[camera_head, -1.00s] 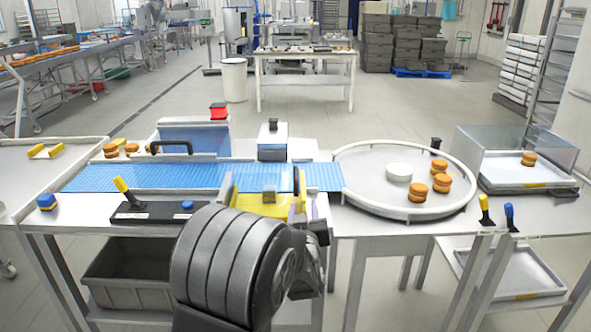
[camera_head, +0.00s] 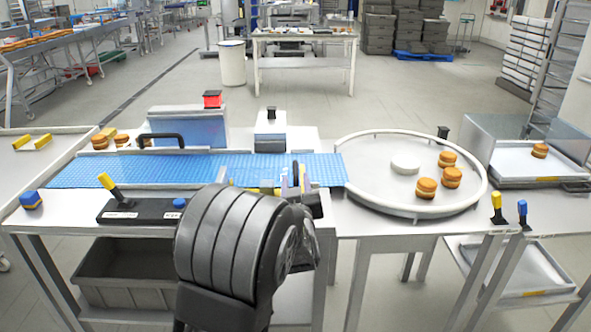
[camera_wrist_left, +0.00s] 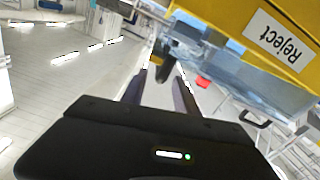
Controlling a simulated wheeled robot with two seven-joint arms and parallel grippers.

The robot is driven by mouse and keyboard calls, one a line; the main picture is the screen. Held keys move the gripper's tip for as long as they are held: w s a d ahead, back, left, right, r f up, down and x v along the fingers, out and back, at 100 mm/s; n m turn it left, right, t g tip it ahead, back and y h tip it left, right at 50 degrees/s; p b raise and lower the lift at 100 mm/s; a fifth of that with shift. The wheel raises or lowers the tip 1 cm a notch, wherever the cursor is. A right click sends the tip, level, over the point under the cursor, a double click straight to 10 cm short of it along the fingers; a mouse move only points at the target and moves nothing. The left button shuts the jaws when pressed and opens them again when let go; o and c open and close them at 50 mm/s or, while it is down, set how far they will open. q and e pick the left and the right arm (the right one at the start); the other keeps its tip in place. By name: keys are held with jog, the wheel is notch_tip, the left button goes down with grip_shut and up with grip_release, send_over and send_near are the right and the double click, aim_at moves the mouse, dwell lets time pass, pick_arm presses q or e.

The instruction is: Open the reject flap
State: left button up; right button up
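The reject flap (camera_wrist_left: 245,30) is yellow with a white "Reject" label and fills the upper right of the left wrist view. In the head view only small yellow parts of it (camera_head: 266,187) show above my left arm, at the near side of the blue belt. A dark upright handle (camera_wrist_left: 165,66) stands beside the flap. My left gripper (camera_wrist_left: 167,92) has its two fingers apart, with a clear gap between them. Its fingertips are close to the handle; contact cannot be told. In the head view the fingertips (camera_head: 293,180) are partly hidden by my wrist. My right gripper is not in view.
The blue belt (camera_head: 110,171) runs to a round turntable (camera_head: 368,196) with several filled rounds and a white disc. A black control box (camera_head: 140,212) with a yellow lever stands at the near left. A clear-covered tray (camera_head: 520,165) stands at the right.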

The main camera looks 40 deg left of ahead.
aim_at(296, 167)
pick_arm(q)
jog(key=x, duration=0.7)
jog(key=shift+c, duration=0.3)
grip_shut()
jog(key=shift+d, duration=0.1)
dwell(1.0)
